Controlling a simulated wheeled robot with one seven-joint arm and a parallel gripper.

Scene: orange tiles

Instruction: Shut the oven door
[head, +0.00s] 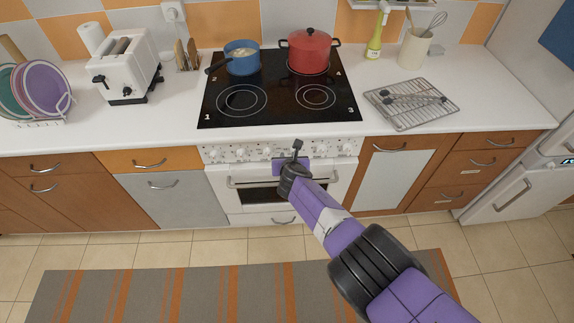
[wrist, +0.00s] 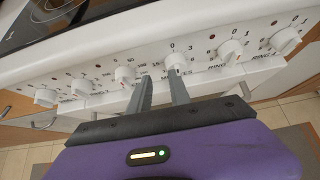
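The white oven (head: 244,207) stands below the black cooktop. Its door, with a horizontal bar handle (head: 236,182) and dark window (head: 257,194), looks upright and shut or nearly shut; my arm hides part of it, so a small gap cannot be ruled out. My gripper (head: 297,147) is in front of the control panel (head: 230,153), above the door handle. In the wrist view my gripper (wrist: 158,82) has its two fingers apart with nothing between them, pointing at the knobs. The door's top edge (wrist: 222,84) shows below the panel there.
A blue pot (head: 242,60) and a red pot (head: 308,52) stand on the cooktop (head: 270,85). A wire rack (head: 412,113) lies on the right counter. Knobs (wrist: 175,62) stick out close to my fingertips. The tiled floor and striped rug (head: 210,295) are clear.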

